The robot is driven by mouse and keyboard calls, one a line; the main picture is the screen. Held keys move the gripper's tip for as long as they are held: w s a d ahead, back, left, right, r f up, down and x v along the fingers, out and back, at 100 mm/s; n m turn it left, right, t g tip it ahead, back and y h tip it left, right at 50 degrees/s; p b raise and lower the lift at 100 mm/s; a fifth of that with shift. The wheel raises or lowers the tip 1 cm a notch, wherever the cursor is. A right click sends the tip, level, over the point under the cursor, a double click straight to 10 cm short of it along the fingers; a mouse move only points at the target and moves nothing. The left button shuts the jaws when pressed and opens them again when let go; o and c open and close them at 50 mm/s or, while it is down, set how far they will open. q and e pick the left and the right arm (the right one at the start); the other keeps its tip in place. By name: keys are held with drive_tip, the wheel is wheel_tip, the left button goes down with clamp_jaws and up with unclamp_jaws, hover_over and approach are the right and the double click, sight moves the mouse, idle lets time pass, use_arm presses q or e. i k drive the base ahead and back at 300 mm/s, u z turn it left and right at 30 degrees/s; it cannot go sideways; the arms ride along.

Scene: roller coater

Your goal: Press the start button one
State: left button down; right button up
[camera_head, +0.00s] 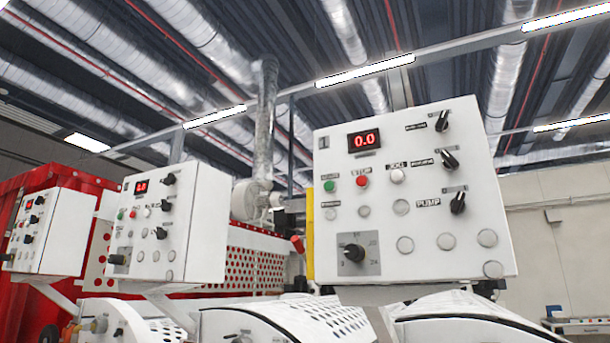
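The nearest control box (335,225) is a white, tilted panel on the right of the head view. A green button (329,186) sits at its upper left, with a red button (362,181) labelled STOP just right of it and a white button (397,176) further right. The label over the green button is too small to read surely. A red display (364,140) above them reads 0.0. Neither of my grippers shows in this view.
Two similar white control boxes, a middle one (205,240) and a far left one (68,235), stand further left. The near box also carries black knobs (450,160). White machine covers (270,325) lie below.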

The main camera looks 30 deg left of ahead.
sight(329, 186)
drive_tip(key=k, duration=0.25)
drive_tip(key=u, duration=0.85)
drive_tip(key=i, duration=0.65)
drive_tip(key=z, duration=0.8)
